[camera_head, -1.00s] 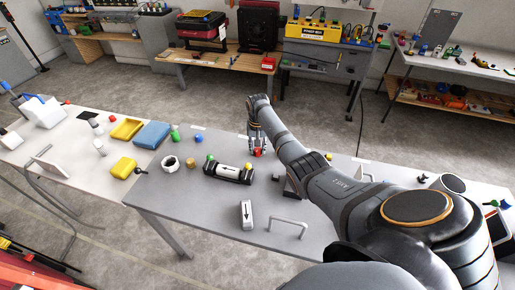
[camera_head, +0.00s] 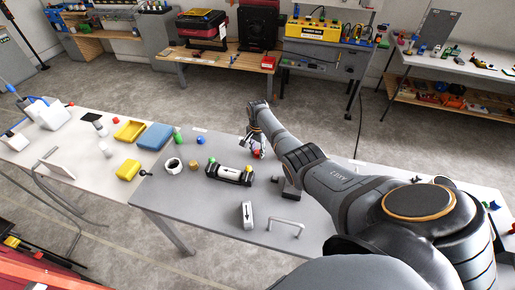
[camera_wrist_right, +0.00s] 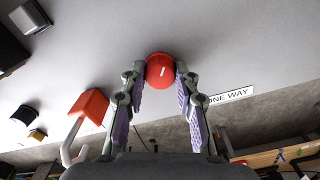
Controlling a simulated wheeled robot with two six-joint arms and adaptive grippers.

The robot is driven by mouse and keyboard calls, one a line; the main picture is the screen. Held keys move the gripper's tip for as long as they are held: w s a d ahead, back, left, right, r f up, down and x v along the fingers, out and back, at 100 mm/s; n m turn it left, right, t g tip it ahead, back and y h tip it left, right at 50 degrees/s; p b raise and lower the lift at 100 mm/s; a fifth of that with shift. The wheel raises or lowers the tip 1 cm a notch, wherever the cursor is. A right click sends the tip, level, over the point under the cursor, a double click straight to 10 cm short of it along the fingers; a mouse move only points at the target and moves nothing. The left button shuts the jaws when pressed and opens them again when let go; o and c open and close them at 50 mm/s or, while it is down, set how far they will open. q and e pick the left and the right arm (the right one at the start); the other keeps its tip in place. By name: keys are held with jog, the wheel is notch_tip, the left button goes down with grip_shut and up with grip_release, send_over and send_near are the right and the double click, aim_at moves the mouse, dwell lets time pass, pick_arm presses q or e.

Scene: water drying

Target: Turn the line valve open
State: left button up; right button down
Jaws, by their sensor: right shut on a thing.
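A red round knob (camera_wrist_right: 160,71) with a short white line on its face sits between my fingertips in the right wrist view. It looks like the line valve's handle; its body below is hidden. My right gripper (camera_wrist_right: 160,80) is shut on this knob, one finger on each side. In the head view my right gripper (camera_head: 256,150) is low over the far part of the grey table, where a little red shows and the arm hides the rest. My left gripper is not in view.
A red block (camera_wrist_right: 90,105) with a white bent tube is close left of the fingers. A "ONE WAY" label (camera_wrist_right: 231,96) lies to the right. A black cylinder unit (camera_head: 229,174), a white arrow block (camera_head: 247,215) and a white handle (camera_head: 286,226) are on the grey table (camera_head: 205,225).

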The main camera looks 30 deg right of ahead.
aim_at(258, 152)
jog(key=m+p, duration=0.1)
jog(key=m, duration=0.4)
jog(key=shift+r+m, duration=0.1)
jog(key=shift+m, duration=0.2)
jog(key=m+p, duration=0.1)
jog(key=m, duration=0.3)
jog(key=shift+d+m, duration=0.1)
jog(key=shift+m, duration=0.3)
jog(key=c, duration=1)
grip_release()
notch_tip(258, 152, up, 12)
jog(key=shift+f, duration=0.1)
